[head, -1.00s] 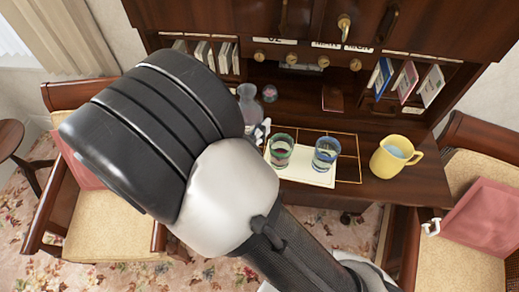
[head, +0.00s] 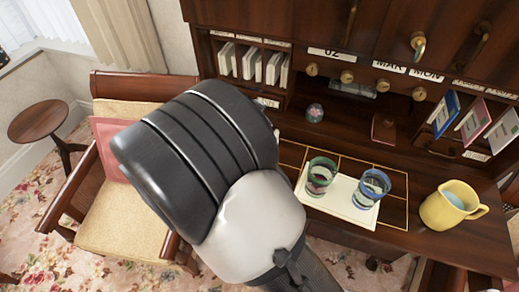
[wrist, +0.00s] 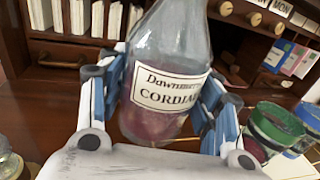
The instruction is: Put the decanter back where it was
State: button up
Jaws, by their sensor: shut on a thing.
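The decanter (wrist: 165,60) is a clear glass bottle with dark red liquid low inside and a cream label reading "CORDIAL". It stands close in the wrist view, leaning slightly there. My gripper (wrist: 166,98) is shut on it, with blue-and-grey fingers on both sides of the labelled body. Its top is cut off by the frame. I cannot tell whether its base touches the desk. In the head view my arm hides both the decanter and the gripper fingers.
On the desk (head: 415,245), a green-rimmed glass (head: 321,176) and a blue-rimmed glass (head: 371,187) stand on a pale mat (head: 340,207). A yellow jug (head: 451,206) is to their right. A small glass ball (head: 315,113) sits behind. A chair (head: 125,215) stands left.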

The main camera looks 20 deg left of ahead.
jog(key=shift+f+b, duration=0.8)
jog(key=shift+f, duration=2.6)
jog(key=shift+f, duration=0.2)
jog(key=o, duration=1.6)
jog(key=shift+s+a+r, duration=0.1)
jog(key=shift+s+r, duration=0.05)
jog(key=shift+r, duration=0.05)
jog(key=p+v, duration=0.1)
jog(key=v, duration=1)
jog(key=shift+s+a, duration=0.1)
jog(key=shift+s, duration=0.25)
